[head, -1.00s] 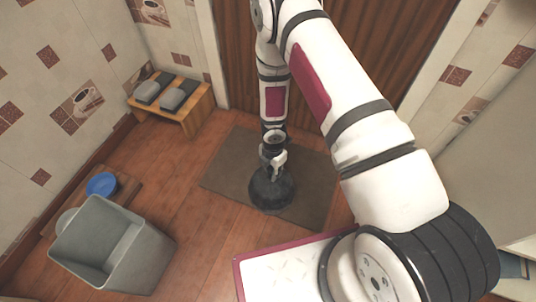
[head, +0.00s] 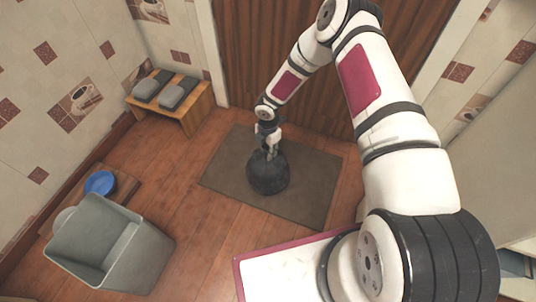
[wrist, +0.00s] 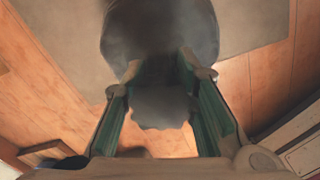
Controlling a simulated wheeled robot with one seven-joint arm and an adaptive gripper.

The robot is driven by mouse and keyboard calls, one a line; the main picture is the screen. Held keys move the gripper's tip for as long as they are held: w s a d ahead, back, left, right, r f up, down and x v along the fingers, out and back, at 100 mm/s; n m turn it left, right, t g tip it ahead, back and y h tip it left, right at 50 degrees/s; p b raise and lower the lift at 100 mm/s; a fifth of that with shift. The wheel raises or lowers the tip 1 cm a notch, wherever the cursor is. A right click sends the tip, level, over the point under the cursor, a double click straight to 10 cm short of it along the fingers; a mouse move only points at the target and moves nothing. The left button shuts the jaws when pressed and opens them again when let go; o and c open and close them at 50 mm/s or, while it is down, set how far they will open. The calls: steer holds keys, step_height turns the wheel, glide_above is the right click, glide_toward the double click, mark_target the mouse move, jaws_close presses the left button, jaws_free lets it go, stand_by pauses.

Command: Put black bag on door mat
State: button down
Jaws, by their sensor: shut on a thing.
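The black bag (head: 267,174) is a dark, rounded bundle in the head view, at the middle of the door mat as seen from above. The door mat (head: 308,190) is a flat grey-brown rectangle in front of the wooden door. My gripper (head: 269,152) points down at the bag's top and is shut on it. In the wrist view the bag (wrist: 160,32) shows dark beyond the fingers, with part of it between them. I cannot tell whether the bag's underside touches the mat.
A grey bin (head: 110,245) stands at the lower left, near a blue bowl (head: 100,183) on a low board. A small wooden bench (head: 190,122) with grey slippers or similar items stands by the left wall. Bare floor lies left of the mat.

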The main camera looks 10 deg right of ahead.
steer(key=shift+f+b, duration=0.45)
steer(key=shift+f, duration=0.75)
steer(key=c, duration=1.3)
jaws_free()
